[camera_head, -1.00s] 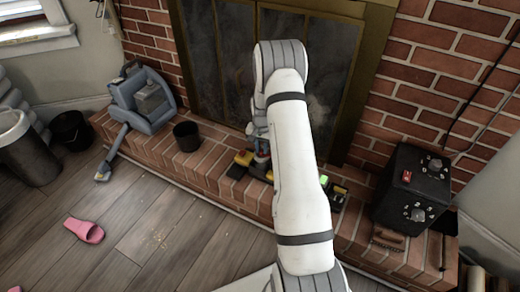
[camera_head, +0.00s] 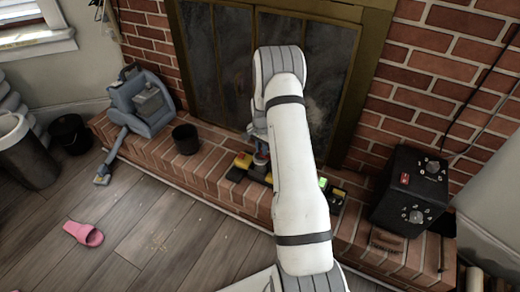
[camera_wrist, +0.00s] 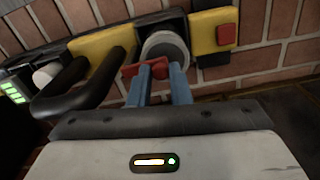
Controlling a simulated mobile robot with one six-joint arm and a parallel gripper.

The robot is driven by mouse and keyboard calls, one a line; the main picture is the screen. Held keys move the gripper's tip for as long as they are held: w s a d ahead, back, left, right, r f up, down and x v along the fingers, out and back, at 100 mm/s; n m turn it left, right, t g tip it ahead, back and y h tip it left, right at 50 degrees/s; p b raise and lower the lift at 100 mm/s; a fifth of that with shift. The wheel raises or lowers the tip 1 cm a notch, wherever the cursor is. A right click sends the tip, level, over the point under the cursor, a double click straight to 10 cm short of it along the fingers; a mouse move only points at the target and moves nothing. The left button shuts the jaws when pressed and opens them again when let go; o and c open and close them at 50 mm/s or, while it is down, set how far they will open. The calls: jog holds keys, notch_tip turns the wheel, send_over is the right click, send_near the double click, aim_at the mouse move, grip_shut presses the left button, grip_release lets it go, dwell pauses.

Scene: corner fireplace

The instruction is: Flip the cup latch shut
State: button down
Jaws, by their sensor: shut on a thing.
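A long black and yellow device (camera_head: 241,164) lies on the brick hearth, partly hidden behind my arm in the head view. In the wrist view its yellow body (camera_wrist: 100,52) carries a round grey cup (camera_wrist: 167,46) with a red latch piece (camera_wrist: 131,70) at its near side. My gripper (camera_wrist: 161,72) has its two blue fingers close together on this red piece, just in front of the cup. How far the latch is turned cannot be told. In the head view my gripper (camera_head: 259,140) is mostly hidden by my arm.
A black handle (camera_wrist: 83,90) and a red button (camera_wrist: 227,34) flank the cup. On the hearth are a dark pot (camera_head: 186,139), a blue-grey machine (camera_head: 142,105) at left and a black control box (camera_head: 408,190) at right. A pink slipper (camera_head: 83,234) lies on the floor.

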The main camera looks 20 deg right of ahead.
jog(key=c, duration=1.3)
grip_release()
jog(key=shift+c, duration=0.2)
jog(key=shift+r+p, duration=1.1)
jog(key=shift+r, duration=2.8)
